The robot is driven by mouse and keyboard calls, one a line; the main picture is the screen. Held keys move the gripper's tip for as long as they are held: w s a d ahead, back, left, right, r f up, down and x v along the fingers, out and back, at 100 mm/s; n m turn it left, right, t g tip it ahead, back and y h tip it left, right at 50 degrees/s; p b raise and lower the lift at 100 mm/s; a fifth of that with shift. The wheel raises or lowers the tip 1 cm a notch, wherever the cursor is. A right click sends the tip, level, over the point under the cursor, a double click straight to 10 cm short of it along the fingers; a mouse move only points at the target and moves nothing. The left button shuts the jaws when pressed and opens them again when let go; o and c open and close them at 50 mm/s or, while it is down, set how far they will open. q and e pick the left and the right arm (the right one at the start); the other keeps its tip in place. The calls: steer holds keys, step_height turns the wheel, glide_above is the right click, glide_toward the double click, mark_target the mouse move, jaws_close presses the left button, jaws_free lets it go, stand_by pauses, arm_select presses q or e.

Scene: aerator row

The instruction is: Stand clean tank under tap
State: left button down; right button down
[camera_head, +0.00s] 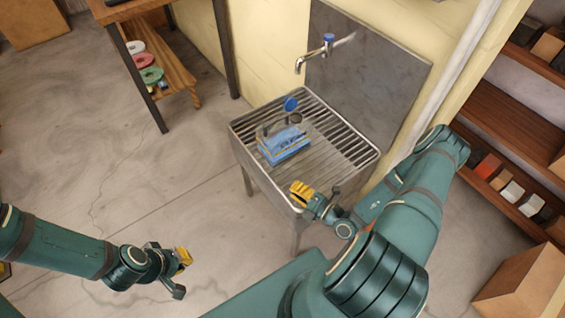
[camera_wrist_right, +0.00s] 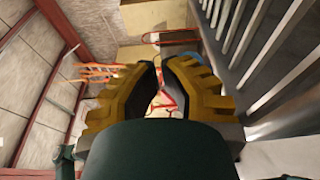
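A blue and grey block-like object with a dark handle on top, probably the tank (camera_head: 287,149), sits on the sink's slatted metal grate. The tap (camera_head: 315,53), with a blue knob, sticks out from the backsplash above the grate's back; the tank is nearer the front than its spout. My right gripper (camera_head: 299,193) is at the sink's front right rim, apart from the tank. In the right wrist view its yellow fingers (camera_wrist_right: 160,78) have a narrow empty gap between them. My left gripper (camera_head: 184,259) is low over the floor, left of the sink; its finger gap does not show.
A blue disc (camera_head: 290,104) and a small dark round piece (camera_head: 295,118) are behind the tank on the grate (camera_head: 345,143). Shelves with boxes (camera_head: 490,165) stand at the right. A wooden rack (camera_head: 165,70) with coloured rolls stands at the back left.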

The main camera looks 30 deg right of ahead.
steer(key=d+m+h, duration=0.2)
steer(key=shift+s+d+f+t, duration=0.1)
steer(key=shift+d+f+t, duration=0.25)
steer(key=shift+t, duration=0.05)
steer(key=b, duration=0.1)
glide_toward(278, 155)
steer(key=w+a, duration=0.4)
steer(key=shift+w+f, duration=0.15)
steer(key=w+d, duration=0.1)
steer(key=w+d+b, duration=0.1)
steer(key=shift+w, duration=0.3)
steer(key=shift+w+d, duration=0.15)
steer(key=shift+w, duration=0.2)
